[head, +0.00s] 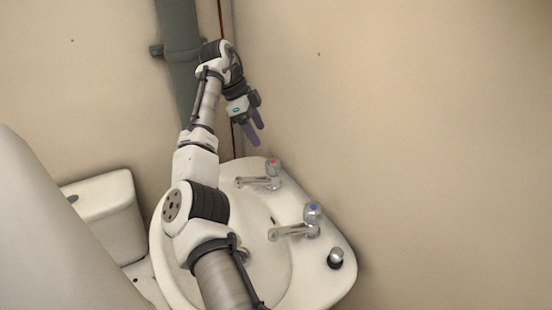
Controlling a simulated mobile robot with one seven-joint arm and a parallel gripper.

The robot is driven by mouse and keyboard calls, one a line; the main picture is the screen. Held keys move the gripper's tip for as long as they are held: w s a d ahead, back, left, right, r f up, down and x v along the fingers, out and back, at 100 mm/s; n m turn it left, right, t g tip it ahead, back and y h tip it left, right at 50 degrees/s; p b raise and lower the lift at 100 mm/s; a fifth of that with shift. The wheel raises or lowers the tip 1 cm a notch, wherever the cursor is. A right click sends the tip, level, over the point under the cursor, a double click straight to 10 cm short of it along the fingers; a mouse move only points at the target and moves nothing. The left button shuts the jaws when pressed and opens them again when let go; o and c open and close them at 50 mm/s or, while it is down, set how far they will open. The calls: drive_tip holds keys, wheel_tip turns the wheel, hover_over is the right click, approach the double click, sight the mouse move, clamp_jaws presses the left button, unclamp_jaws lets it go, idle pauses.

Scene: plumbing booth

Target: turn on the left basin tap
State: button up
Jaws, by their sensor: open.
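The left basin tap (266,178) is chrome with a red-marked knob on top, on the basin's back ledge. The right basin tap (298,226) is chrome with a blue mark, nearer to the camera. Both sit on the white basin (325,289). My gripper (256,136) is open and empty, with its dark fingers pointing down. It appears above and slightly left of the red-marked knob in the picture, apart from it. The exact depth between them is hard to tell.
A grey-green vertical pipe (178,40) with a bracket runs up the wall behind my arm. A white toilet cistern (108,215) stands left of the basin. The beige wall (430,150) at right is bare.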

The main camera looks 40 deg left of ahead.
sight(273, 161)
drive_tip(key=x, duration=1.2)
drive_tip(key=c, duration=1)
